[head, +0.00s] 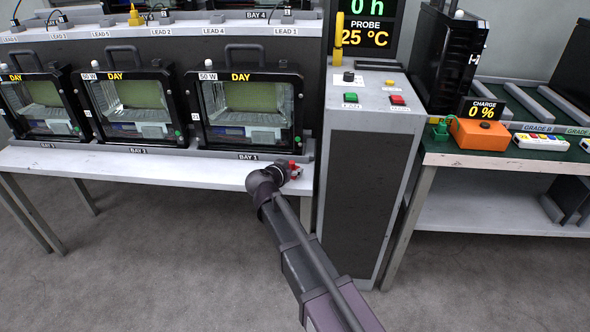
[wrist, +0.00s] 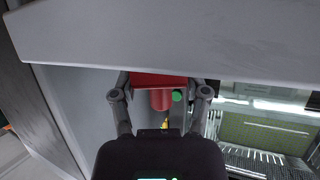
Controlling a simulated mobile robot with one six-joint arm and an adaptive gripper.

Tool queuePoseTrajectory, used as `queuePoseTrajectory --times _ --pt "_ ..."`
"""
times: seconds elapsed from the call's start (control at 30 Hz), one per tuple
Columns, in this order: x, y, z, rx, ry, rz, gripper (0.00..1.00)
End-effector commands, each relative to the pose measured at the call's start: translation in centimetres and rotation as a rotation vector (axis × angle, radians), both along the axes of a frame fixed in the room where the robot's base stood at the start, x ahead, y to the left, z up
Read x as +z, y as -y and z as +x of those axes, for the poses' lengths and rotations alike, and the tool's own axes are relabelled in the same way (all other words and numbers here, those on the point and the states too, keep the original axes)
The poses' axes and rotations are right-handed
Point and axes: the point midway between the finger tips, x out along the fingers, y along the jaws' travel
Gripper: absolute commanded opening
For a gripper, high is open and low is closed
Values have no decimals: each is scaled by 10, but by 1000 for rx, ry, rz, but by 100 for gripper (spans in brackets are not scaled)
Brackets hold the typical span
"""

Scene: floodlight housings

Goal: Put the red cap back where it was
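The red cap (wrist: 160,97) sits between the two fingers of my gripper (wrist: 160,84) in the wrist view. It shows a wide flat red part and a narrower round part. The fingers appear to press on the ends of the wide part. In the head view my gripper (head: 291,171) is at the right end of the white bench, by the lower right corner of the right floodlight housing (head: 250,108). Only small bits of the red cap (head: 297,166) show there. The fingertips are partly hidden, and I cannot tell whether the cap touches the housing.
More floodlight housings (head: 128,103) stand to the left on the bench (head: 150,166). A grey console (head: 372,110) with green and red buttons stands close to the right of my gripper. Further right, an orange box (head: 478,134) lies on a green-topped table. A grey edge (wrist: 180,35) crosses the wrist view's top.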

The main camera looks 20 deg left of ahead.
Motion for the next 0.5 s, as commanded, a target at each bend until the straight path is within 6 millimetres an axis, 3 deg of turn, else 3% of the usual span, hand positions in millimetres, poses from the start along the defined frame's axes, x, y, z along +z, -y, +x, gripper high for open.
queuePoseTrajectory --times 0.03,0.07,0.5 --pt "0 0 0 0 0 0 83" --pt "0 0 0 0 0 0 91" --pt "0 0 0 0 0 0 91"
